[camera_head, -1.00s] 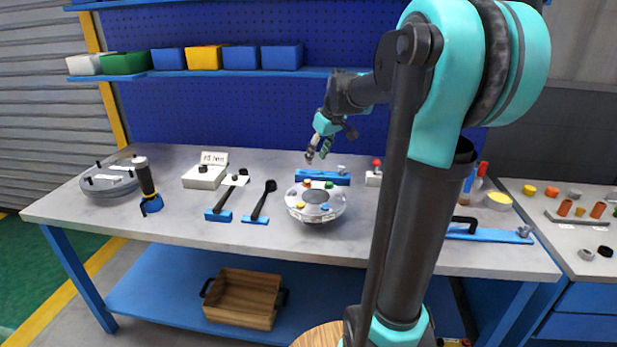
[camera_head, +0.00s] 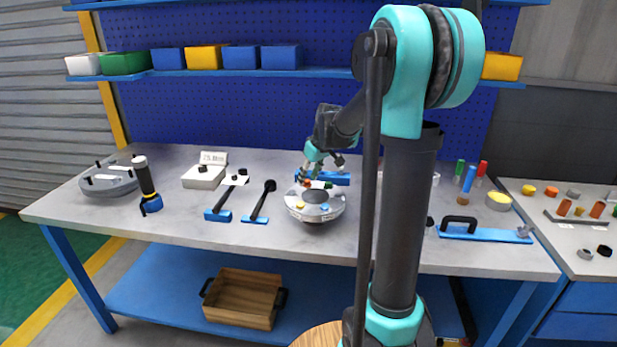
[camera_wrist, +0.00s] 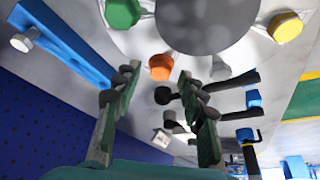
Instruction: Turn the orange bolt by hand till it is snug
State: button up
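The round grey flanged shell (camera_head: 315,214) stands on the bench with coloured bolts around its rim. My gripper (camera_head: 304,180) is low over the shell's far-left rim in the head view. In the wrist view my gripper (camera_wrist: 155,77) is open, with a wide gap between its two fingers. The orange bolt (camera_wrist: 160,67) shows in the gap near the fingertips, and I see no finger touching it. The green bolt (camera_wrist: 123,13) and the yellow bolt (camera_wrist: 285,27) sit elsewhere on the rim.
A blue holder (camera_head: 337,179) lies behind the shell, close to my gripper. Black-handled tools (camera_head: 262,200) lie to the left, and a blue bar with a black handle (camera_head: 484,233) lies to the right. The bench front (camera_head: 265,244) is clear.

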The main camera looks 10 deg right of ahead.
grip_shut()
jog(key=shift+m, duration=0.4)
jog(key=m, duration=0.1)
jog(key=m+h, duration=0.1)
jog(key=m, duration=0.1)
jog(key=shift+a+m+t+h, duration=0.2)
jog(key=shift+m+t+h, duration=0.1)
jog(key=shift+t, duration=0.1)
jog(key=m+h, duration=0.1)
jog(key=m, duration=0.2)
jog(key=shift+a+m, duration=0.15)
jog(key=shift+m, duration=0.15)
jog(key=m+h, duration=0.1)
jog(key=m, duration=0.2)
jog(key=shift+a+m+h, duration=0.15)
jog(key=shift+m+h, duration=0.15)
jog(key=shift+h, duration=0.1)
jog(key=m+g+h, duration=0.1)
jog(key=m, duration=0.3)
jog(key=shift+w, duration=0.15)
jog(key=shift+m+g, duration=0.3)
